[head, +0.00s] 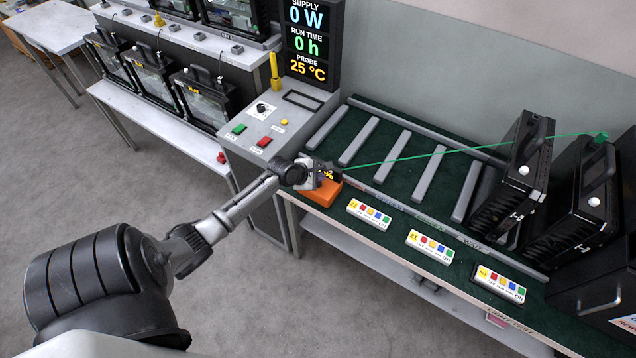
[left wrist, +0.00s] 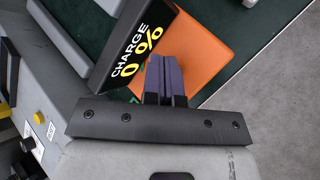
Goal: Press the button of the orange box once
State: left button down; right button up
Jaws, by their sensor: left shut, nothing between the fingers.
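The orange box (head: 322,196) sits at the near left corner of the green-topped bench. Its black display reads "CHARGE 0 %" in the left wrist view (left wrist: 135,45), beside its orange top (left wrist: 205,50). My left gripper (head: 326,176) is over the box. Its fingers (left wrist: 163,75) are shut and empty, with the tips in front of the orange top next to the display. I cannot tell whether they touch it. I do not make out the button; the gripper covers part of the box. My right gripper is not in view.
A green cable (head: 450,151) runs from near the box to a black housing (head: 582,205) at right; another housing (head: 515,180) stands beside it. Button strips (head: 369,214) line the bench's front edge. A grey control console (head: 270,130) with a "0 W" display (head: 308,42) stands left.

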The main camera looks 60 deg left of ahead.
pick_arm(q)
jog(key=shift+f+p, duration=0.3)
jog(key=shift+f, duration=0.05)
jog(key=shift+f, duration=0.45)
dwell(0.9)
jog(key=shift+r, duration=0.15)
jog(key=shift+r+p, duration=0.65)
jog(key=shift+p, duration=0.65)
notch_tip(320, 180, up, 5)
jog(key=p, duration=0.6)
dwell(0.3)
